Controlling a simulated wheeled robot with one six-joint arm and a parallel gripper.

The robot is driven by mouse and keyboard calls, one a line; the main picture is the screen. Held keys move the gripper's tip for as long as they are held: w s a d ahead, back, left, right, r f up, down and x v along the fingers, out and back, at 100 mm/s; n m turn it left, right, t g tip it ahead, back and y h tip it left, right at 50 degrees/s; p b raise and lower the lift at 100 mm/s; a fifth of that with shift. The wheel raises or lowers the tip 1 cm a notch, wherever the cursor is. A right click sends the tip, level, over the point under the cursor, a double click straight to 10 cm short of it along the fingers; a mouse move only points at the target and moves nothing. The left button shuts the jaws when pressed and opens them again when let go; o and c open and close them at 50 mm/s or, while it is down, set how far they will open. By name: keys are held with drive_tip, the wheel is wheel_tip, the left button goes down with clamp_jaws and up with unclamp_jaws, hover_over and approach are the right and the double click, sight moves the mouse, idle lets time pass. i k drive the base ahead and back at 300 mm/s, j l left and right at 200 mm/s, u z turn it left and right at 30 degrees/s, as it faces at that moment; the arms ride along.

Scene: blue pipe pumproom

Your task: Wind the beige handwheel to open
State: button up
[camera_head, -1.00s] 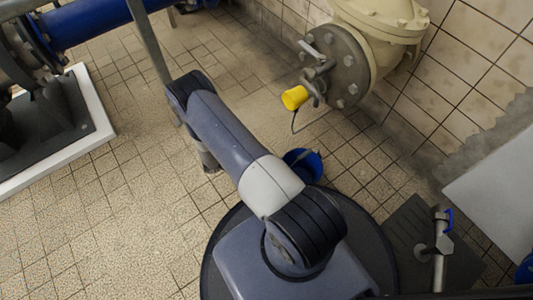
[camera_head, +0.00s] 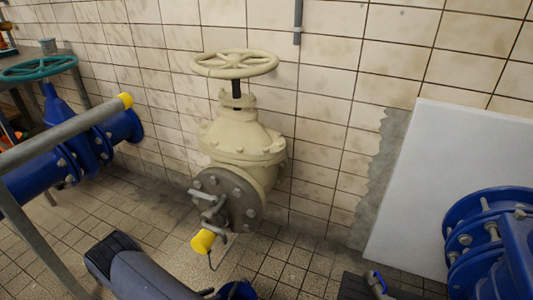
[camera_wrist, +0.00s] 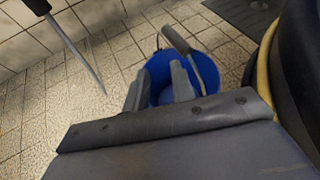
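The beige handwheel (camera_head: 235,63) sits level on top of a beige valve (camera_head: 240,140) against the tiled wall in the head view. It is a spoked ring on a dark stem, and nothing touches it. My gripper (camera_wrist: 158,78) shows in the wrist view with its two grey fingers apart and nothing visibly held. It points down at a blue bucket (camera_wrist: 205,70) on the floor. The gripper is hidden in the head view, where only part of my arm shows, low and in front of the valve. The handwheel is not in the wrist view.
A grey flange (camera_head: 228,200) with a small tap and yellow cap (camera_head: 203,241) faces forward below the valve. A grey rail (camera_head: 70,127) with a yellow end crosses at left. A teal handwheel (camera_head: 38,69) and blue pipes stand behind it. A white panel (camera_head: 450,170) leans at right.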

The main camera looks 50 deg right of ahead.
sight(234, 66)
drive_tip(key=z, duration=1.15)
